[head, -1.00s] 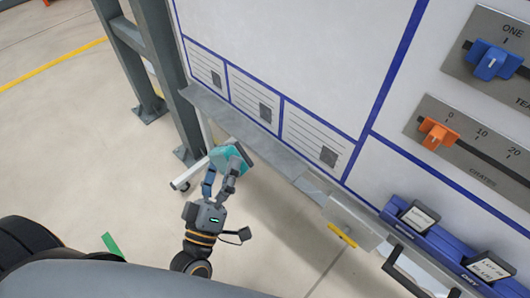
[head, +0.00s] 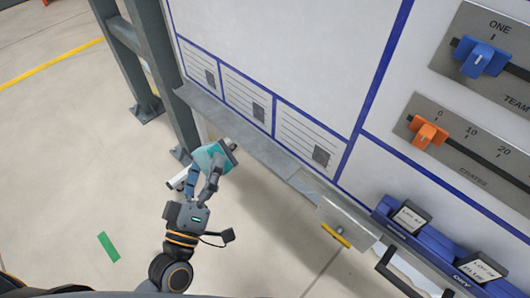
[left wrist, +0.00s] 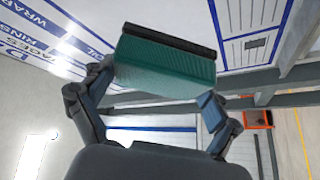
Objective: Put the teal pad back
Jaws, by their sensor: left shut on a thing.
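The teal pad (head: 209,156) is a block with a dark strip along one edge. It also shows in the left wrist view (left wrist: 165,68), where its ribbed teal side faces the camera and the dark strip (left wrist: 168,39) lies along its far edge. My left gripper (head: 207,178) is shut on the pad, with one finger on each side of it. It holds the pad in the air near the ledge (head: 232,127) below the whiteboard (head: 290,50). I cannot tell whether the pad touches the ledge. My right gripper is not in view.
A blue holder (head: 425,245) with two black labelled blocks is at the lower right. Blue (head: 478,58) and orange (head: 429,133) sliders sit on the board's right. A grey post (head: 165,75) stands left of the board.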

